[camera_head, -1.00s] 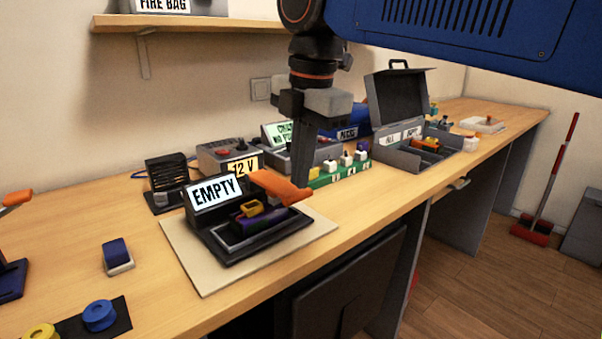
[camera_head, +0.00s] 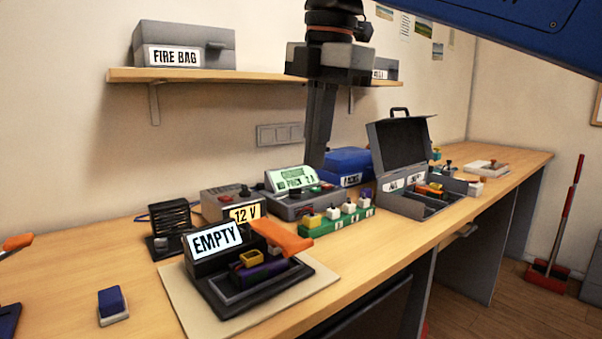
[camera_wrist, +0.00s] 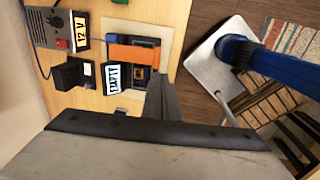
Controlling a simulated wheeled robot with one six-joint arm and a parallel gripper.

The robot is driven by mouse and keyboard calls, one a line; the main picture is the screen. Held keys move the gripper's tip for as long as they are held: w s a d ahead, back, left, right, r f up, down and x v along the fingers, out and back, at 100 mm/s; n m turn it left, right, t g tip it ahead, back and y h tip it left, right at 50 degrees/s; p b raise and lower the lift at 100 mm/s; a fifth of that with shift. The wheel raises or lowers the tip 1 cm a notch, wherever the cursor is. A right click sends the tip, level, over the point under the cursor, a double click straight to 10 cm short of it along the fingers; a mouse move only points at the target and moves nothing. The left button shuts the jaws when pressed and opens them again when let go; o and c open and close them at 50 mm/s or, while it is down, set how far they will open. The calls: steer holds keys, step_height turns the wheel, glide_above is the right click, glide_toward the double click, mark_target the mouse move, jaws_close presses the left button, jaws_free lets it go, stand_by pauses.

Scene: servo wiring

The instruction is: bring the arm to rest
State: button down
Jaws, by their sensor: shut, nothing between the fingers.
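My gripper (camera_head: 318,160) hangs from the upper middle of the head view, fingers pointing down and closed together with nothing between them. It is above the workbench (camera_head: 110,238), in front of the wall and apart from the things below. In the wrist view the closed fingers (camera_wrist: 162,95) point toward the device labelled EMPTY. That device (camera_head: 212,240) stands on a beige mat (camera_head: 325,280), its orange lever (camera_head: 282,237) raised at a slant. A yellow and purple piece (camera_head: 255,266) sits in its tray.
A 12 V box (camera_head: 222,198), a meter with a green screen (camera_head: 290,180), a green strip of coloured connectors (camera_head: 335,222) and an open grey case (camera_head: 400,150) line the bench. A shelf (camera_head: 200,76) with a FIRE BAG box (camera_head: 183,45) is on the wall.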

steer(key=s+d+f+m+t, duration=0.2)
steer(key=d+f+m, duration=1.15)
steer(key=f, duration=0.55)
steer(key=s+d+f+m, duration=0.2)
steer(key=d+f+m, duration=0.1)
steer(key=f, duration=0.4)
steer(key=s+d+f+m+t, duration=0.1)
steer(key=s+d+f+m, duration=0.1)
steer(key=f, duration=0.4)
steer(key=s+d+f+m+h, duration=0.1)
steer(key=s+d+f+m, duration=0.2)
steer(key=f+m, duration=0.3)
steer(key=shift+d+f, duration=0.8)
steer(key=shift+d, duration=0.1)
